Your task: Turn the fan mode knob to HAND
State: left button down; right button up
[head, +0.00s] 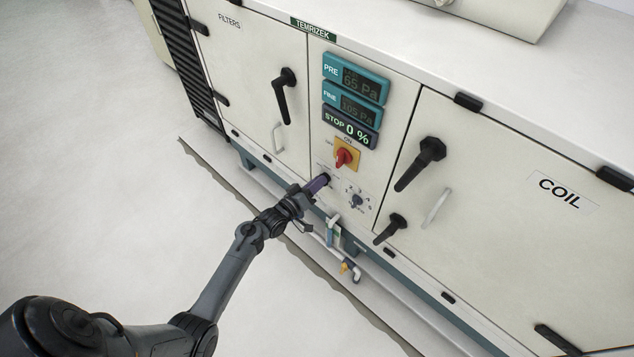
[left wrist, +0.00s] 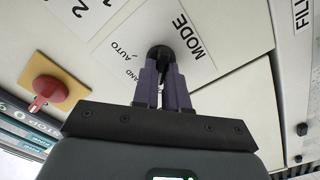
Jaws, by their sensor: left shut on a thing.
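The fan mode knob (left wrist: 160,52) is black and round and sits on a white label plate (left wrist: 185,35) on the cabinet front. The words MODE and AUTO and part of HAND are readable around it. My left gripper (left wrist: 164,68) is shut on the knob, its purple fingers on either side. In the head view my left gripper (head: 318,186) reaches the control panel (head: 365,165) below the red switch. The knob's pointer is hidden by the fingers, so I cannot tell its setting. My right gripper is not in view.
A red rotary switch on a yellow plate (head: 346,155) is just above the gripper, and a small dial (head: 356,200) is to its right. Black door handles (head: 420,165) stick out to the right. A pipe with a valve (head: 348,268) runs below. The floor at left is clear.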

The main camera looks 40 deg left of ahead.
pick_arm(q)
jog(key=m+p, duration=0.4)
jog(key=m, duration=0.4)
jog(key=shift+d+r, duration=0.15)
jog(key=shift+m, duration=0.3)
dwell(0.3)
jog(key=c, duration=1.2)
grip_release()
jog(key=shift+o, duration=0.2)
jog(key=shift+s, duration=0.15)
